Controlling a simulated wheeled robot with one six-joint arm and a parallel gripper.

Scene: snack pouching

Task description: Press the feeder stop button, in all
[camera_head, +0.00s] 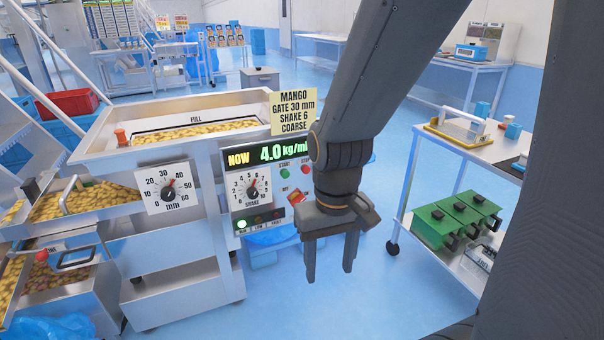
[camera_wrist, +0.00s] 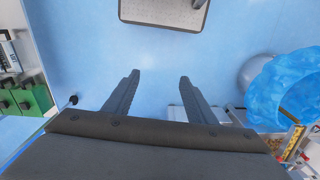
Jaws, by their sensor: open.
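The feeder's control panel (camera_head: 238,195) faces me at the left of centre in the head view. Its red stop button (camera_head: 305,169) sits at the upper right of the panel, beside the green start button (camera_head: 284,174). The display reads NOW 4.0 kg/min, and a green lamp (camera_head: 241,223) is lit at the lower left. My gripper (camera_head: 329,275) is open and empty, pointing down in front and to the right of the panel, apart from the buttons. In the wrist view my gripper (camera_wrist: 160,76) hangs over blue floor; the stop button is not visible there.
A red switch (camera_head: 297,197) is below the buttons, close behind my wrist. A yellow mango sign (camera_head: 294,111) stands above the panel. Green boxes (camera_head: 455,218) sit on a cart at the right. A blue bag (camera_wrist: 285,88) shows in the wrist view. Floor between is clear.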

